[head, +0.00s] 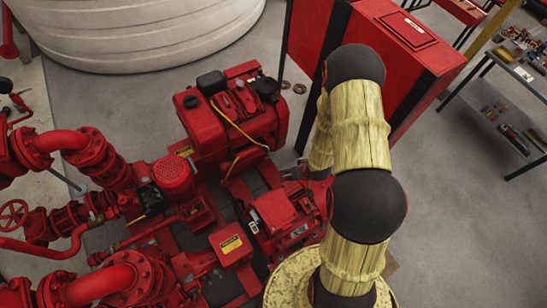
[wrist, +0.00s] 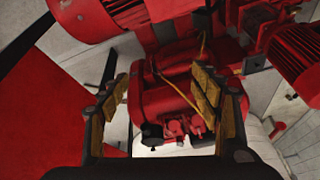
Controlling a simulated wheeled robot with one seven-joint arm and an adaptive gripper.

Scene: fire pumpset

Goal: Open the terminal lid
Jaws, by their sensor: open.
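I cannot tell for certain which cover is the terminal lid. One candidate is the closed red box with a yellow label (head: 231,243) on the pumpset in the head view. A red cabinet (head: 362,45) behind my arm also has a closed flat panel (head: 408,29) on top. In the wrist view my gripper (wrist: 160,88) is open and empty, its two fingers well apart. The red engine (wrist: 165,97) shows between and beyond the fingers, and no contact is visible. In the head view my gripper is hidden behind my arm.
Red pipes and valves (head: 95,155) crowd the left. A yellow cable (head: 236,127) crosses the engine. A large white tank (head: 140,30) stands at the back. A table with tools (head: 520,75) is at right. The floor at lower right is clear.

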